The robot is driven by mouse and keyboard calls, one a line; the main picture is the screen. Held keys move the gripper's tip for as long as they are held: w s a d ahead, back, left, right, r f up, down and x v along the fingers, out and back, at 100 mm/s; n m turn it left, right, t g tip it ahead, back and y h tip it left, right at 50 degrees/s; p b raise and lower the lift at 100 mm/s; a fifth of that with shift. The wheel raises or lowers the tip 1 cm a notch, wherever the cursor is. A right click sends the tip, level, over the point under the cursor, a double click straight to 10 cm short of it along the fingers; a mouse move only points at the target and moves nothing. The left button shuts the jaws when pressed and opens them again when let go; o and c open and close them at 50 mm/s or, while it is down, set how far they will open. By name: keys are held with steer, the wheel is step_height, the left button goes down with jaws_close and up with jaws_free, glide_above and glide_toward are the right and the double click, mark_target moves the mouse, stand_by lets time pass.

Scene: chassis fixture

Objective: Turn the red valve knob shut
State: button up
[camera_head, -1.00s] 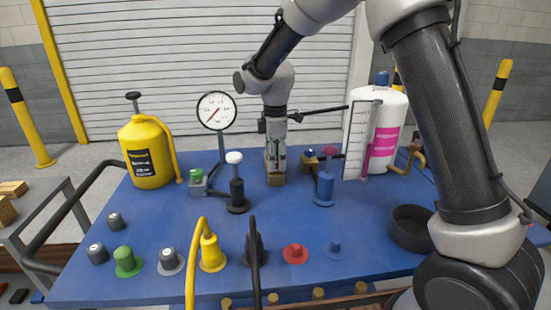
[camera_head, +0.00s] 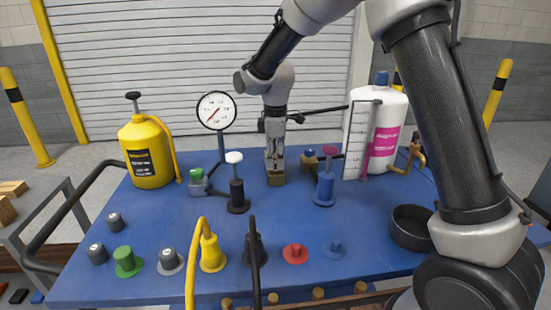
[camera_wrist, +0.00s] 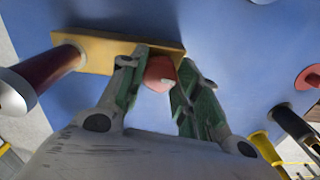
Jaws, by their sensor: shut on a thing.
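The red valve knob (camera_wrist: 160,75) shows in the wrist view, on the edge of a brass-coloured plate (camera_wrist: 100,52). My gripper (camera_wrist: 163,82) has its green-grey fingers on both sides of the knob and is shut on it. The knob is hidden by the fingers there. I cannot tell from these views how far the knob is turned.
A dial gauge (camera_head: 216,110) and a white-topped black post (camera_head: 236,185) stand left of my gripper. A blue post (camera_head: 325,187) and a white tank (camera_head: 388,135) stand right. A yellow canister (camera_head: 147,152) is at far left. Several plugs and hoses fill the table's front.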

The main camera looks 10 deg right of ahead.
mark_target(276, 160)
steer(key=m, duration=1.2)
steer(key=shift+m, duration=2.1)
steer(key=o, duration=1)
step_height(276, 160, up, 12)
steer(key=shift+r, duration=0.1)
